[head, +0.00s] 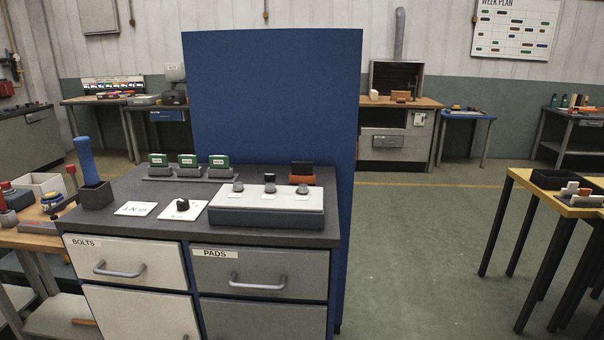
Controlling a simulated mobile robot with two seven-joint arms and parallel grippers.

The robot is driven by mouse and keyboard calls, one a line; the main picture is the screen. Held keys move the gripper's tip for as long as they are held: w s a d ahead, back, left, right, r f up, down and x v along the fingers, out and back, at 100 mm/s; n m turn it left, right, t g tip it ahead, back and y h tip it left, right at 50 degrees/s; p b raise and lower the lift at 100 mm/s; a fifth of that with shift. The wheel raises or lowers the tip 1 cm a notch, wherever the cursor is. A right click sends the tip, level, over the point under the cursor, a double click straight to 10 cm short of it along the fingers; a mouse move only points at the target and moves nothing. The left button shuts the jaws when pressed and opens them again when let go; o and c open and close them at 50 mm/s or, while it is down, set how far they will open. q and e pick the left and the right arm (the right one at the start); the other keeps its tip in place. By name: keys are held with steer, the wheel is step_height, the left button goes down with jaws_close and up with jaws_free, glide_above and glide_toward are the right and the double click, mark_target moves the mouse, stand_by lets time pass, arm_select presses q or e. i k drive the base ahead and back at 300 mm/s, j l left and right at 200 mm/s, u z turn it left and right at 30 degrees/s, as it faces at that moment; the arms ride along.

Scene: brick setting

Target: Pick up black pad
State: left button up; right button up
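No thing is clearly identifiable as the black pad. A block with a black upper part and an orange base (302,173) stands at the back right of the dark worktop (260,237); I cannot tell if it is a pad. A small black piece (183,204) sits on a white card (168,212) near the middle. Below the worktop, a grey drawer labelled PADS (262,271) is shut, and its contents are hidden. Neither of my grippers is in view.
A white-topped box with several knobs (265,197) sits at the right. Several green-and-white blocks (188,160) line the back, before a tall blue panel (270,90). A blue-handled tool stands in a black holder (96,195).

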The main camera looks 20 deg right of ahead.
mark_target(297, 167)
steer(key=l, duration=0.45)
steer(key=i+l+z, duration=0.1)
steer(key=l, duration=0.75)
steer(key=i+z, duration=0.05)
